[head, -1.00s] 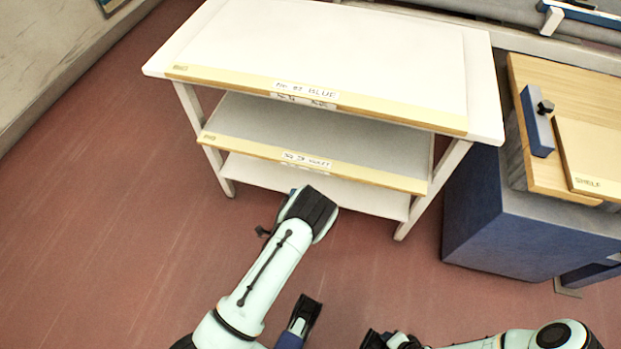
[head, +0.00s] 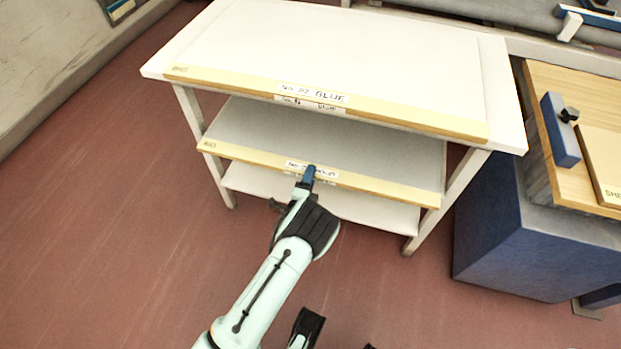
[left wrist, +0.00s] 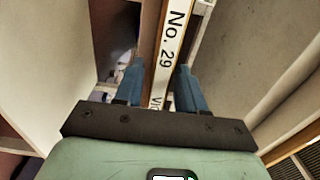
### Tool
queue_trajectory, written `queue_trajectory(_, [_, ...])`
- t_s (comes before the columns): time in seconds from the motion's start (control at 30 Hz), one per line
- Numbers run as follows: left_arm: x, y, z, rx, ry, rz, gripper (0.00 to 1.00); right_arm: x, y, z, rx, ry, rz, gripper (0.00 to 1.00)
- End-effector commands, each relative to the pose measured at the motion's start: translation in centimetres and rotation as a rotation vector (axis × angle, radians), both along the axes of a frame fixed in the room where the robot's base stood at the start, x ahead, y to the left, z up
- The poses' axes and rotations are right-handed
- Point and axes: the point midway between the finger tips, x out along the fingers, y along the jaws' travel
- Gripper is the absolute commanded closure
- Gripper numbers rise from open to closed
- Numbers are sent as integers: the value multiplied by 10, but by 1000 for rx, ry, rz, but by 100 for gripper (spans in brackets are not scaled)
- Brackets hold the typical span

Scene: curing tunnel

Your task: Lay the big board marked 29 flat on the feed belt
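The board marked 29 (head: 390,185) lies on the middle shelf of a white rack; its pale front edge carries a label that my gripper partly covers. In the left wrist view the board's edge (left wrist: 166,60) reads "No. 29" with the start of another word. My left gripper (head: 309,175) is at the middle of that front edge. In the left wrist view its two blue fingers (left wrist: 160,80) stand on either side of the edge, seemingly with a small gap. Of my right arm only dark parts at the bottom may show; its fingers cannot be made out.
A board marked 92 Blue (head: 420,114) lies on the rack top (head: 505,90), above the gripper. A lower shelf (head: 370,212) is below. At right stand a blue block (head: 520,250) and a wooden top (head: 550,85). Grey machinery (head: 490,8) runs along the back. The floor at left is clear.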

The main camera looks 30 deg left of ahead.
Motion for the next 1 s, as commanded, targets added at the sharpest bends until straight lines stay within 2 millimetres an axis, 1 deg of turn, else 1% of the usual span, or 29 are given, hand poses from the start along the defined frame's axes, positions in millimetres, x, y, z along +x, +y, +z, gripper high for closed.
queue_trajectory(0.13, [5, 2, 0, 0, -1, 0, 61, -5, -1, -4, 0, 16, -1, 57])
queue_trajectory(0.4, [6, 2, 1, 0, 0, 0, 61, -6, -1, -4, 0, 18, -2, 57])
queue_trajectory(0.47, [6, 2, 0, 0, 0, 0, 69, -6, -1, -4, 0, 18, -2, 57])
queue_trajectory(0.6, [6, 2, 0, 0, 0, 0, 92, -6, -1, -4, 0, 18, -2, 57])
queue_trajectory(0.67, [5, 2, 0, 0, 0, 0, 100, -5, -1, -4, 0, 18, -2, 57])
queue_trajectory(0.9, [5, 2, 0, 0, 0, 0, 100, -5, -1, -4, 1, 17, -2, 57])
queue_trajectory(0.93, [11, 2, 15, 7, -47, -1, 100, -5, -1, -4, 1, 17, -2, 57])
queue_trajectory(1.0, [10, 2, 14, 6, -43, -2, 100, -5, -1, -4, 1, 17, -2, 57])
